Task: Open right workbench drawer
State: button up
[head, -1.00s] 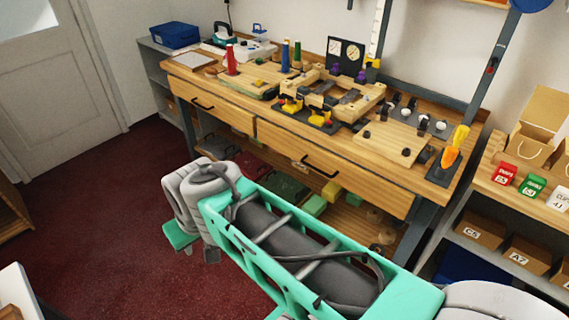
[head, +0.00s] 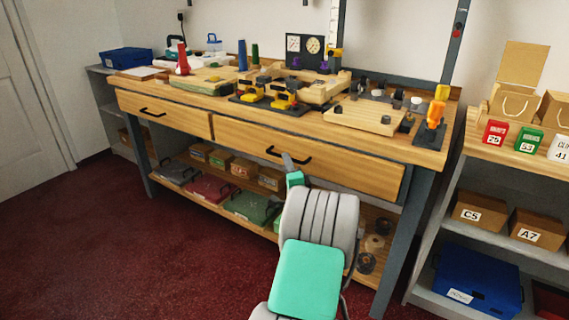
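The workbench (head: 385,143) has two wooden drawers side by side under its top. The right drawer (head: 350,170) looks shut, its front about flush with the bench. Its dark bar handle (head: 273,153) is partly covered by my gripper (head: 290,163). My gripper is small in the head view, with a grey finger at the handle's right half and a teal part below it. I cannot tell whether it touches the handle or whether its fingers are apart. The left drawer (head: 170,116) also looks shut, with its own dark handle (head: 152,112).
Tools and fixtures crowd the bench top. A lower shelf holds coloured bins, including a green one (head: 250,205). A grey shelf unit (head: 437,240) with boxes stands close to the right of the bench. Red carpet (head: 150,255) is clear in front and left.

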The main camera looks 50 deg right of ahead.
jog(key=x, duration=0.4)
jog(key=shift+f, duration=0.1)
grip_shut()
dwell(1.3)
